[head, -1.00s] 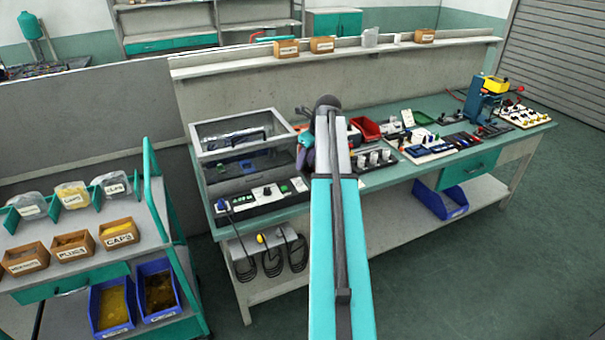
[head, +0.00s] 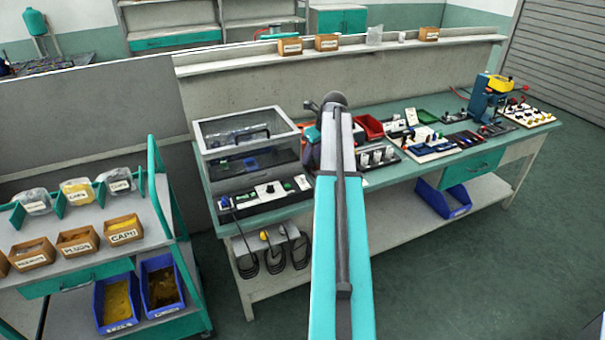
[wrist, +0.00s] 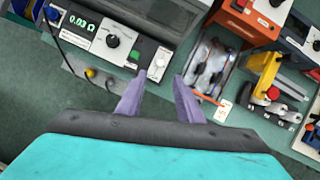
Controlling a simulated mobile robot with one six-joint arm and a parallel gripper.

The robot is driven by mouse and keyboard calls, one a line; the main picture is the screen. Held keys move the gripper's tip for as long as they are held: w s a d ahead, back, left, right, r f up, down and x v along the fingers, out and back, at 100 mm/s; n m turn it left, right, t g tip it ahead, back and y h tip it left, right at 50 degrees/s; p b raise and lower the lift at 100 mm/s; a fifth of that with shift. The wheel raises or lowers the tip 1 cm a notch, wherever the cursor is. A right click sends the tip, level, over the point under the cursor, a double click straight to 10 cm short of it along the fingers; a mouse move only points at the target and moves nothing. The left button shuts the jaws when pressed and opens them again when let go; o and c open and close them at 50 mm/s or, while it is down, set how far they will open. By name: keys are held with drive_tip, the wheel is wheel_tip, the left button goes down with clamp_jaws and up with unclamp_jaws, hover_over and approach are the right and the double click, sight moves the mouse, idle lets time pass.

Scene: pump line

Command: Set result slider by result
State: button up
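The tester panel (wrist: 140,32) lies at the top of the wrist view. It has a lit display (wrist: 83,22) reading 0.03 Ω, a black knob (wrist: 113,41), a green button (wrist: 134,55) and a pale round control (wrist: 157,66). The panel also shows in the head view (head: 268,193), at the front of the clear-lidded box. I cannot make out which part is the result slider. My gripper (wrist: 158,80) is open and empty, its two purple fingers apart just in front of the panel's right end. In the head view my arm hides the gripper.
Right of the panel in the wrist view are a tray (wrist: 206,66) of tools, an orange box (wrist: 245,20) and a yellow-handled tool (wrist: 263,74). Cables hang below the bench front. A parts cart (head: 95,262) stands at left; the floor at right is clear.

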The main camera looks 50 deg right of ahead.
sight(302, 176)
drive_tip(key=shift+p+x, duration=1.55)
drive_tip(key=shift+x, duration=4.2)
drive_tip(key=shift+a, duration=0.1)
clamp_jaws()
